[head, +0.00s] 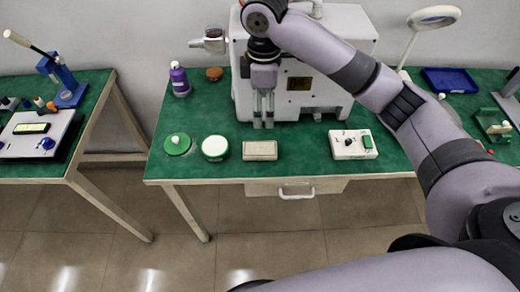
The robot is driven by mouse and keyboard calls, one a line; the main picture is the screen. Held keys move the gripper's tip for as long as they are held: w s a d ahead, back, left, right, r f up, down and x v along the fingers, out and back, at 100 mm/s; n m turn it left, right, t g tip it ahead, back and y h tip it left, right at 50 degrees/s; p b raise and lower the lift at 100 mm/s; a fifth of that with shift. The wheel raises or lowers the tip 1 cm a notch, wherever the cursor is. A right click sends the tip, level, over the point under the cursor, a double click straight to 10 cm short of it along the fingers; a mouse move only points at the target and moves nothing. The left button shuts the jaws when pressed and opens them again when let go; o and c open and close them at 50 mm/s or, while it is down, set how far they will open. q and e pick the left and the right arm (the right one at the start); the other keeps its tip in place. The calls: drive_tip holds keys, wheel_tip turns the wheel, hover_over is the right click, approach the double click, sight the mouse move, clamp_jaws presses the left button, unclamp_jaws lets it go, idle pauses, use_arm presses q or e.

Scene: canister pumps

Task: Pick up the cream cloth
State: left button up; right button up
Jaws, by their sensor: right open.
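The cream cloth (260,151) appears as a small folded beige block lying near the front edge of the green-topped table (235,172). My right gripper (263,125) points downward just behind the cloth in the head view, in front of the white machine. Its fingers are parted by a narrow gap with nothing between them. It looks apart from the cloth; its height above the table is hard to tell. My left gripper is not in view.
Left of the cloth are a round green-and-white tin (215,148) and a green round item (177,144). Right of it is a white control box (353,144). The large white machine (310,90) stands behind. A purple bottle (179,79) stands back left.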

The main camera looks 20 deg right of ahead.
drive_tip(key=p, duration=0.1)
hover_over(262, 149)
wheel_tip(262, 149, down, 12)
drive_tip(key=shift+d+r, duration=0.1)
drive_tip(key=shift+r, duration=0.05)
drive_tip(key=shift+f+p, duration=0.5)
drive_tip(key=shift+f, duration=2.2)
drive_tip(key=shift+c, duration=0.3)
drive_tip(key=c, duration=1)
